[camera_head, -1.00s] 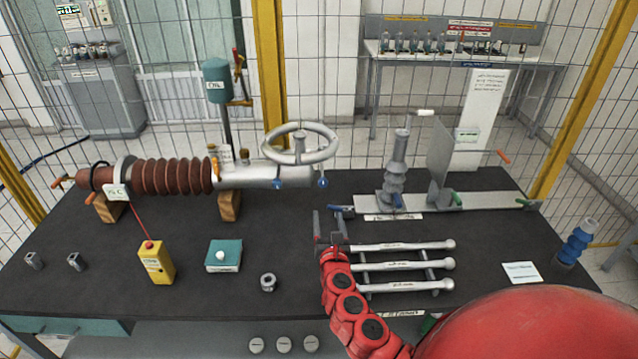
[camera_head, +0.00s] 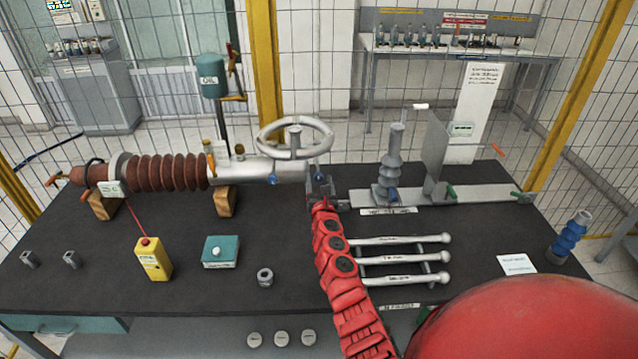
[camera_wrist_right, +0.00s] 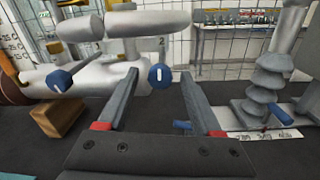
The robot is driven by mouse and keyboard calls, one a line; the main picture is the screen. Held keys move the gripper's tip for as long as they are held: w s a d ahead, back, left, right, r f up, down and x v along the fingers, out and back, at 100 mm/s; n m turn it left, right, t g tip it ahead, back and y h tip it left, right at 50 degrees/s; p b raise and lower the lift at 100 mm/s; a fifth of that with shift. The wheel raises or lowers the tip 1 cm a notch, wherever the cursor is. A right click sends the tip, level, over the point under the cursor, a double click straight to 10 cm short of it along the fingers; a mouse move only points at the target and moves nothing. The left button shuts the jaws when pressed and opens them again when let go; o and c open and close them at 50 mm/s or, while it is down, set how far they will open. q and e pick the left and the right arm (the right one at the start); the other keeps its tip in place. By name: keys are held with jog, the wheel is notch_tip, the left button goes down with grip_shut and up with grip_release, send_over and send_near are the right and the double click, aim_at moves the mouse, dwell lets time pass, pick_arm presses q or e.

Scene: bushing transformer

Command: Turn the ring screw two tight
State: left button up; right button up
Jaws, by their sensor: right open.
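A blue round screw head with a white mark (camera_wrist_right: 160,76) sits at the end of the grey-white cylinder, below a label reading 2. In the head view it is mostly hidden by my right gripper (camera_head: 320,180). In the right wrist view my right gripper (camera_wrist_right: 171,76) is open, pointing at this blue screw, which appears ahead between the fingertips, nearer the left one. I cannot tell whether they touch. A second blue screw head (camera_head: 272,179) is further left on the cylinder and also shows in the right wrist view (camera_wrist_right: 60,81). My left gripper is not in view.
A handwheel (camera_head: 296,138) rises above the cylinder (camera_head: 247,168). A wooden block (camera_head: 226,201) supports it. A grey ribbed insulator (camera_head: 391,171) stands right of my gripper. Several rods (camera_head: 405,258) lie on the dark table's front right. The front middle holds a small ring nut (camera_head: 265,277).

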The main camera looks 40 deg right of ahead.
jog(key=shift+w, duration=0.2)
grip_shut()
dwell(0.3)
